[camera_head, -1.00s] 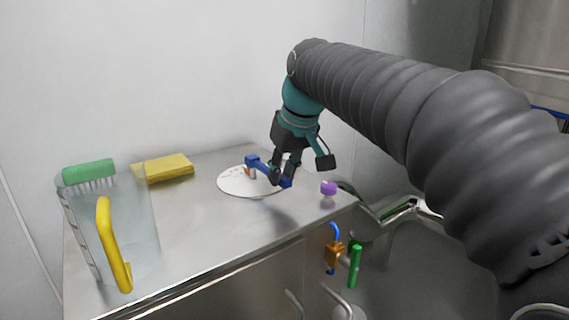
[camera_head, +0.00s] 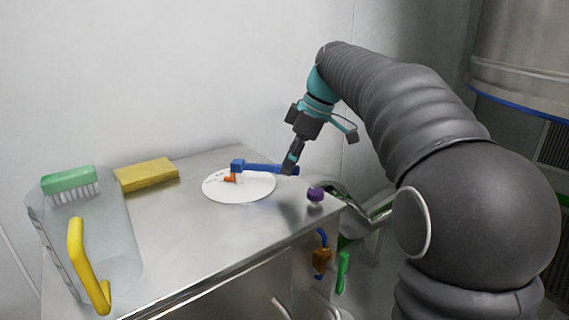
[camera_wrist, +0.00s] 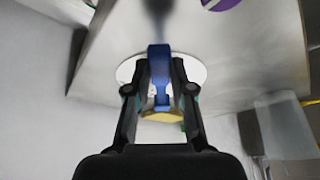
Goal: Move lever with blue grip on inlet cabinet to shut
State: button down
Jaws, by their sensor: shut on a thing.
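The lever with the blue grip (camera_head: 262,167) stands over a round white dial plate (camera_head: 250,192) on top of the metal cabinet (camera_head: 190,235). An orange-red part (camera_head: 229,179) shows under its left end. The lever points right and is nearly level in the head view. My gripper (camera_head: 291,160) is shut on the blue grip near its right end. In the wrist view, the blue lever (camera_wrist: 160,65) lies between the two fingers of my gripper (camera_wrist: 160,90), with the white plate behind it. Markings on the plate are too small to read.
A purple knob (camera_head: 315,194) stands at the cabinet's right corner. A green brush (camera_head: 68,180), a yellow sponge (camera_head: 146,174) and a clear bin with a yellow handle (camera_head: 80,255) are at left. An orange valve (camera_head: 322,259) and green handle (camera_head: 342,272) hang below the right edge.

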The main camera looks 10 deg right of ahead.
jog(key=shift+w+n, duration=0.25)
jog(key=shift+n, duration=0.05)
dwell(0.4)
jog(key=c, duration=1)
grip_release()
jog(key=w+v, duration=0.1)
jog(key=v, duration=1.1)
jog(key=shift+s, duration=0.35)
